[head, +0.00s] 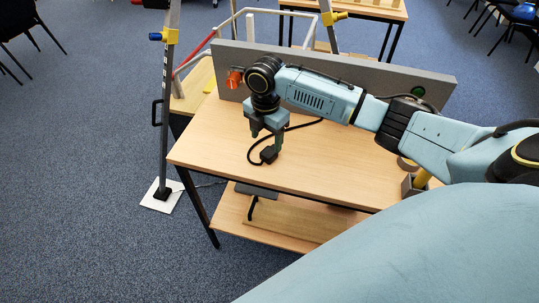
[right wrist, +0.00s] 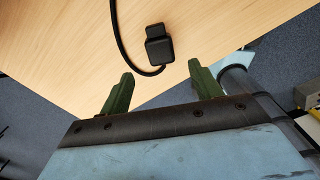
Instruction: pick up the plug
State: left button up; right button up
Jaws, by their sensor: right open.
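The black plug (head: 268,154) lies on the wooden table (head: 200,149), at the end of a black cable (head: 300,126) that curves over the tabletop. My right gripper (head: 266,146) is above the table, close to the plug in the head view. In the right wrist view the plug (right wrist: 158,45) lies beyond the two green fingertips of my right gripper (right wrist: 160,78), between their lines. The fingers are apart with nothing between them. My left gripper is not in view.
A grey upright panel (head: 440,88) stands along the table's back edge, with an orange knob (head: 235,79) and a green round part (head: 417,92). A lower shelf (head: 285,222) lies under the tabletop. A metal frame post (head: 168,100) stands left of the table.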

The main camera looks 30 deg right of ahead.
aim_at(267, 153)
notch_tip(267, 153, down, 6)
jog(key=shift+s+f+b, duration=0.1)
jog(key=shift+f+b, duration=0.15)
jog(key=shift+b, duration=0.25)
jog(key=shift+c, duration=0.3)
jog(key=shift+r, duration=0.1)
jog(key=c, duration=1)
